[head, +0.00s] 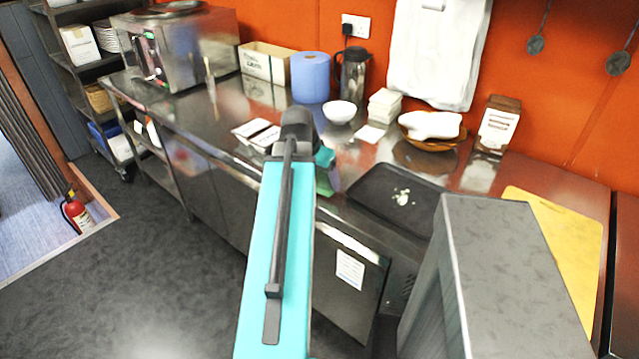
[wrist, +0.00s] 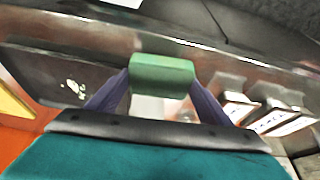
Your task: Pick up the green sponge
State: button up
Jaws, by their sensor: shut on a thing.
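The green sponge (wrist: 162,76) is a small block held between the two purple fingers of my gripper (wrist: 160,88) in the wrist view. The fingers press on it from both sides. In the head view a bit of the green sponge (head: 324,186) shows below the end of my arm, by the front edge of the steel counter (head: 225,125). My arm hides most of my gripper there. I cannot tell how far the sponge is above the counter.
A dark tray (head: 375,197) with white bits lies to the right of the sponge. Two white containers (head: 256,133) sit to the left. Behind are a white bowl (head: 339,111), a blue paper roll (head: 310,78) and a dark flask (head: 352,76). A yellow board (head: 565,240) lies far right.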

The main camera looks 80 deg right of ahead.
aim_at(317, 187)
jog(key=shift+a+f+b, duration=0.2)
jog(key=shift+b, duration=0.55)
jog(key=a+b, duration=0.2)
jog(key=b, duration=0.3)
jog(key=shift+b, duration=0.4)
jog(key=a+b, duration=0.1)
jog(key=b, duration=0.1)
jog(key=a+b, duration=0.1)
jog(key=b, duration=0.1)
jog(key=shift+a+r, duration=0.25)
jog(key=shift+r, duration=0.15)
